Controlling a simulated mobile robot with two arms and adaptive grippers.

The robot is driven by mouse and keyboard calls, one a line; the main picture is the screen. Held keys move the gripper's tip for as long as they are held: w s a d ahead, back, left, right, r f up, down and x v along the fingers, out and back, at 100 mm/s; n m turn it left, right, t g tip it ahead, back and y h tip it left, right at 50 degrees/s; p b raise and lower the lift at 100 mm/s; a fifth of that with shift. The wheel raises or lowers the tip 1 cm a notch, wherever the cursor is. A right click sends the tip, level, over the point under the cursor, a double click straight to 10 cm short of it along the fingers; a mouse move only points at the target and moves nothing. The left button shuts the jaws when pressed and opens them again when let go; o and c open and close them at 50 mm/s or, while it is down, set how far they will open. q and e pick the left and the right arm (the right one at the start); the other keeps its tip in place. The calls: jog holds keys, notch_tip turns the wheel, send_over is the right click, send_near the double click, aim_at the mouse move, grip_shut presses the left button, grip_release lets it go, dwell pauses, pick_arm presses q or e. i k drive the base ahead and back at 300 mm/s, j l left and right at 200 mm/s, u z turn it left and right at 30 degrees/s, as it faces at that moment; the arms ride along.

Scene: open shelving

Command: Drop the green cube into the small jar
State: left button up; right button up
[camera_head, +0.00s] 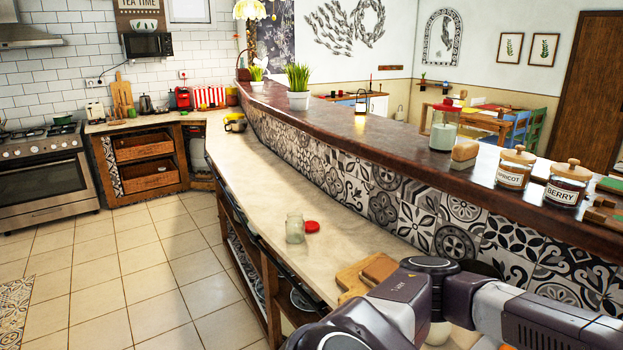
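A small clear glass jar (295,228) stands upright and open on the pale lower counter. It looks empty. A red lid (312,226) lies just to its right. I cannot make out the green cube for sure. A tiny green item (131,113) shows on the far counter by the cutting boards, too small to identify. My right arm comes in at the lower right, over the near counter, and its gripper fingers are not visible. My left arm and gripper are out of view.
Cutting boards (352,278) lie on the counter beside my arm. The raised dark bar top (400,140) behind holds a red-lidded jar (444,125), a wooden block (465,153), an apricot jar (514,170) and a berry jar (567,185). The lower counter beyond the small jar is mostly clear.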

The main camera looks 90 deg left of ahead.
aim_at(297, 239)
jog(key=u, duration=1.95)
